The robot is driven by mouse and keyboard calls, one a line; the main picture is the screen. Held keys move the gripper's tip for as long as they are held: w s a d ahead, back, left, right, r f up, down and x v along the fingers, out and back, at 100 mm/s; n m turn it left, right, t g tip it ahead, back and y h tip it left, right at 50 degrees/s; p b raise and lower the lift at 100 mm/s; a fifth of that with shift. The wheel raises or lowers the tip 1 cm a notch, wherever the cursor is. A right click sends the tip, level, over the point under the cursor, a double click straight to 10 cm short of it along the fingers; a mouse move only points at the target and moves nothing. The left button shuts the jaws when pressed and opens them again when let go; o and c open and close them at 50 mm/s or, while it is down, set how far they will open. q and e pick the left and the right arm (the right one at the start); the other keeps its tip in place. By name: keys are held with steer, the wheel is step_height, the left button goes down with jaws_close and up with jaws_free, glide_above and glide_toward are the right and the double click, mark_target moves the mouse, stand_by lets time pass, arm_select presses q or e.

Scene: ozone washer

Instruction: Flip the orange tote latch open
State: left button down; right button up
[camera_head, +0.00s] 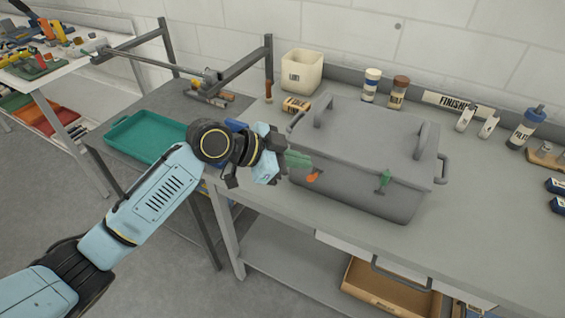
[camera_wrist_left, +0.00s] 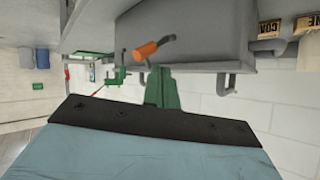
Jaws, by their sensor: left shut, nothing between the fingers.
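A grey lidded tote (camera_head: 343,188) stands on the workbench, its lid down. Its orange latch (camera_head: 313,176) is on the front face near the left end. A green latch (camera_head: 384,179) is further right on the same face. My left gripper (camera_head: 303,160) is shut and empty, its green fingers just left of and above the orange latch. In the left wrist view the fingertips (camera_wrist_left: 161,78) are close to the orange latch (camera_wrist_left: 150,48); I cannot tell whether they touch. My right gripper is not in view.
A grey metal workbench (camera_head: 470,215) carries the tote. A white bin (camera_head: 301,72), several bottles and a sign stand behind it. A teal tray (camera_head: 146,138) lies at left. A cardboard box (camera_head: 390,287) is on the lower shelf.

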arm_select(q)
steer(key=shift+s+a+r+p, duration=0.1)
steer(key=shift+s+a+p, duration=0.3)
steer(key=shift+s+p, duration=0.25)
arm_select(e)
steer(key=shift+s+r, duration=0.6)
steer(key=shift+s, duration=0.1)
arm_select(q)
steer(key=shift+s, duration=0.1)
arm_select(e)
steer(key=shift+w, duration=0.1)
